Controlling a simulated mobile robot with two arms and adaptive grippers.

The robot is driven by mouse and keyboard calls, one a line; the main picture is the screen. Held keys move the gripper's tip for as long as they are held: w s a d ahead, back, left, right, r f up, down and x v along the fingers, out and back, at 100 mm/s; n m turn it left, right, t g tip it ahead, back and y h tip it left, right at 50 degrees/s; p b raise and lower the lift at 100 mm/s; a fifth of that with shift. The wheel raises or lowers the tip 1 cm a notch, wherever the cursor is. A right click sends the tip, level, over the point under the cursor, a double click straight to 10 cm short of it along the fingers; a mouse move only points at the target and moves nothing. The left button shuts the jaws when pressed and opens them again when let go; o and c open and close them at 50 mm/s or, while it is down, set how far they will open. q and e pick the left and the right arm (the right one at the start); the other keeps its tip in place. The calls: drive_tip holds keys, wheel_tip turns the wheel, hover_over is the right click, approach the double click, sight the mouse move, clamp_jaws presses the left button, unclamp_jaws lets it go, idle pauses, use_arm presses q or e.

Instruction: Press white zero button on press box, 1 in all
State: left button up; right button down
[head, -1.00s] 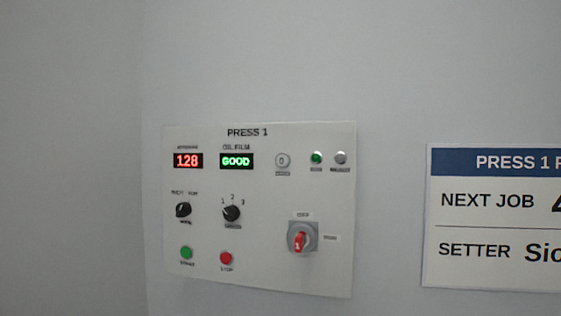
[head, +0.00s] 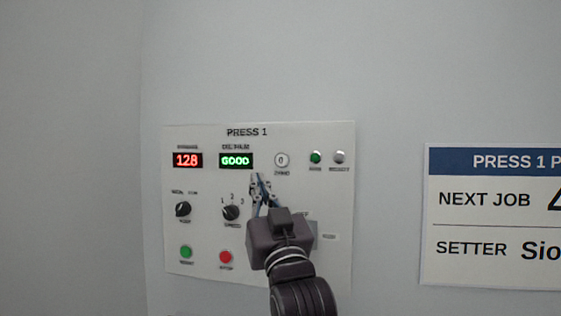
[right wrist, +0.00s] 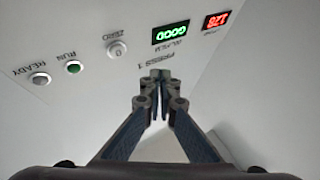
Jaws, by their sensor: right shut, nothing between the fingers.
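The press box panel (head: 190,231), headed PRESS 1, is on the wall. Its white zero button (head: 281,160), marked 0, sits right of the green GOOD display (head: 236,160). The zero button also shows in the right wrist view (right wrist: 117,49), where the panel appears upside down. My right gripper (head: 259,177) is shut and empty. In the head view its tips appear below and left of the zero button, under the GOOD display. In the right wrist view the fingertips (right wrist: 161,76) appear apart from the button. My left gripper is not in view.
A red display (head: 188,160) reads 128. Also on the panel are a green lamp (head: 316,157), a grey lamp (head: 340,157), two black knobs (head: 183,209) (head: 231,213), a green button (head: 186,252) and a red button (head: 226,257). My right arm mostly hides the OFF switch. A sign (head: 485,215) hangs right.

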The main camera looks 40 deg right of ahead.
sight(280, 163)
drive_tip(key=shift+m+t+h, duration=0.3)
drive_tip(key=shift+m+h, duration=0.1)
drive_tip(key=shift+h, duration=0.2)
drive_tip(key=r, duration=0.1)
drive_tip(key=s+r, duration=0.2)
drive_tip(key=r, duration=0.1)
drive_tip(key=shift+s+d, duration=0.1)
drive_tip(key=shift+d, duration=0.2)
drive_tip(key=shift+f, duration=0.1)
drive_tip(key=w+d, duration=0.5)
drive_tip(key=shift+d, duration=0.3)
drive_tip(key=shift+w+d, duration=0.4)
drive_tip(key=shift+d, duration=0.15)
drive_tip(key=shift+w+d, duration=0.1)
drive_tip(key=shift+w+d, duration=0.15)
drive_tip(key=shift+d, duration=0.1)
